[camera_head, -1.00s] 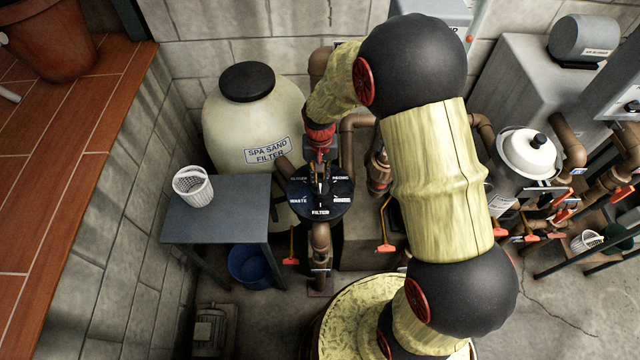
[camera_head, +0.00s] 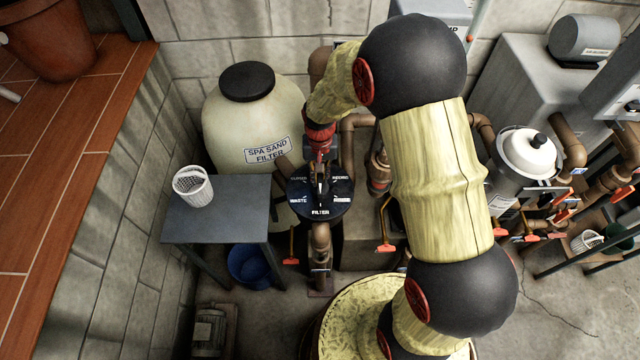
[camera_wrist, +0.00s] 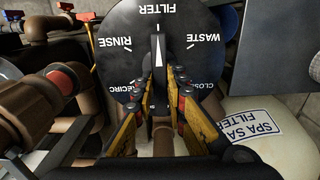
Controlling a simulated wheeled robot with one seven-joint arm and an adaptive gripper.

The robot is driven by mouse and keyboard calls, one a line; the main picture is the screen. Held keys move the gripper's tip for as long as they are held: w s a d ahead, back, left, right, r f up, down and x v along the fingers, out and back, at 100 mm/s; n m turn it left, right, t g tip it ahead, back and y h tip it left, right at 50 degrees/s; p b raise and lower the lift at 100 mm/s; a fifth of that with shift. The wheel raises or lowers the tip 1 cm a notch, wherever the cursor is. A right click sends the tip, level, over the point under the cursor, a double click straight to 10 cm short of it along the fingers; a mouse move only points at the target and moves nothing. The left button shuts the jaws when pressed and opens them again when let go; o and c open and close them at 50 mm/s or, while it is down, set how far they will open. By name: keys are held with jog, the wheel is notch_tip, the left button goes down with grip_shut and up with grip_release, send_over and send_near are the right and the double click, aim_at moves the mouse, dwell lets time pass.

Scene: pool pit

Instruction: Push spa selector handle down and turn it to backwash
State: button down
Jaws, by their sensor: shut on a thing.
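The spa selector valve is a round black dial (camera_head: 334,207) with white position labels, in front of the spa sand filter. In the wrist view the dial (camera_wrist: 200,22) shows FILTER, RINSE, WASTE and parts of RECIRC and CLOSED; the backwash label is hidden. Its dark selector handle (camera_wrist: 158,50) lies across the middle, with its white pointer toward FILTER. My gripper (camera_wrist: 162,82) is shut on the handle, one finger on each side. In the head view my gripper (camera_head: 320,178) comes down over the dial from the back. Handle height is hard to judge.
The cream sand filter tank (camera_head: 250,110) stands behind left of the dial. A grey table (camera_head: 222,222) with a white basket (camera_head: 192,186) is at left, a blue bucket (camera_head: 248,264) below. Brown pipes (camera_head: 320,240) run under and around the valve. A white-lidded pump strainer (camera_head: 527,152) is at right.

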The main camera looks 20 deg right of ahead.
jog(key=shift+f, duration=0.4)
jog(key=n, duration=1.2)
jog(key=shift+s+p, duration=0.1)
jog(key=shift+p, duration=0.2)
jog(key=c, duration=1.7)
grip_release()
